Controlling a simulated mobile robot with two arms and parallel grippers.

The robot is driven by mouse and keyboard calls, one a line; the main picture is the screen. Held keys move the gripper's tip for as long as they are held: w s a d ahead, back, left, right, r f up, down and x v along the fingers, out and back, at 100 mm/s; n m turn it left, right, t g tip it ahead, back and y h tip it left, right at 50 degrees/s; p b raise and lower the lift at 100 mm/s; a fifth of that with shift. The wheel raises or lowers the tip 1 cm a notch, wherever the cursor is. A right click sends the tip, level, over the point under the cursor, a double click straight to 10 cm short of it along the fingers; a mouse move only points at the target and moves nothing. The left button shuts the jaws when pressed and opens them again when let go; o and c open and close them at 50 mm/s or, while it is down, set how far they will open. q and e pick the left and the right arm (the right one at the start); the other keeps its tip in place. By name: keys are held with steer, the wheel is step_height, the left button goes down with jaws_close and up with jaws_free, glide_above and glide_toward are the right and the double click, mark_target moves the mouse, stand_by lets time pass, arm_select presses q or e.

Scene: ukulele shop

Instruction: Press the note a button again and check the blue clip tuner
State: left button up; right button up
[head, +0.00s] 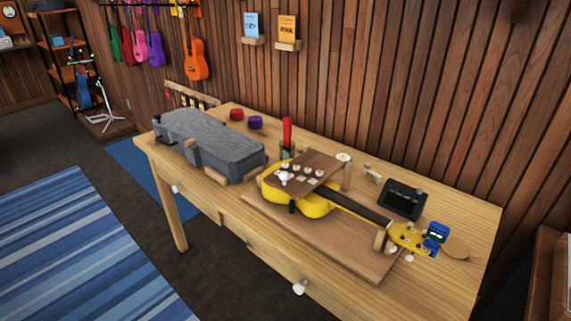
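The blue clip tuner (437,231) is clipped at the headstock of a yellow ukulele (315,203) near the right end of the table. Its small screen shows a greenish mark, too small to read. A black box (403,199) stands on the table behind the ukulele's neck. It has small controls on its top, but no label can be read, so I cannot tell which is the note A button. The ukulele lies on a wooden board (330,243), with a small wooden plate bearing white pieces over its body. Neither of my grippers is in view.
The wooden table (470,212) also holds a grey case (210,140), a red round tin (237,114), a purple tin (255,122) and a green cup (287,152) with a red item. Open floor and a blue striped rug (85,250) lie to the left.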

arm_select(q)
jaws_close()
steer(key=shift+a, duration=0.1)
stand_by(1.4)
